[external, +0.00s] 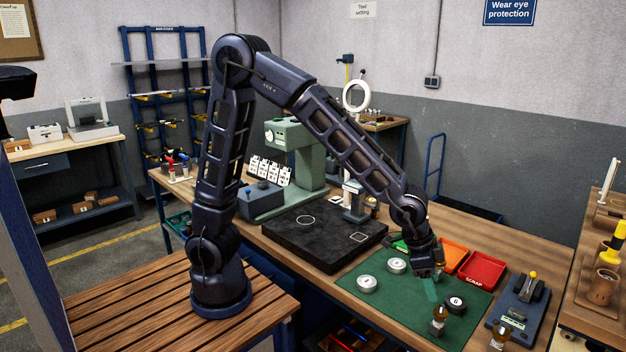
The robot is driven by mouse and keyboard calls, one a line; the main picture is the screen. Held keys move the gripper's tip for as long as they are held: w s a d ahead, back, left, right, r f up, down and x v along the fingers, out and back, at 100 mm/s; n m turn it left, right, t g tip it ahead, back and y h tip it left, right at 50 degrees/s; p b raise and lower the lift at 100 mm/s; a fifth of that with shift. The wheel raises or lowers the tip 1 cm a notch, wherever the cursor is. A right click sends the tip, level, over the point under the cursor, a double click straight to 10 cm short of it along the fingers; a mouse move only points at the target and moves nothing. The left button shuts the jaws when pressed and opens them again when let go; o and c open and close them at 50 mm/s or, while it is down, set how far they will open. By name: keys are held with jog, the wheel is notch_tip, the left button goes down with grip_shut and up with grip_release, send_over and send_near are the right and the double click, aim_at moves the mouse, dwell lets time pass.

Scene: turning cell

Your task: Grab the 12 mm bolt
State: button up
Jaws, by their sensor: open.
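My gripper (428,275) is open and points down, low over the green mat (385,305) on the wooden bench. I cannot tell whether anything is between its fingers, as they are small and dark here. No item can be made out clearly as the 12 mm bolt. On the mat, two pale round pieces, one at the back (396,265) and one at the front (367,284), lie left of my gripper. A black round piece (455,304) with a white mark lies to its front right. A small brass-and-dark piece (438,321) stands at the mat's front edge.
An orange tray (455,254) and a red tray marked SCRAP (482,270) sit behind and right of the mat. A blue device with a lever (520,303) stands right. Another brass-and-dark piece (500,335) is near the front edge. A black surface plate (320,236) lies left.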

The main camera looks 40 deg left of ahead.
aim_at(441, 311)
jog(key=shift+x, duration=5.6)
jog(key=shift+s+d, duration=0.1)
jog(key=shift+d, duration=0.1)
jog(key=shift+c, duration=0.2)
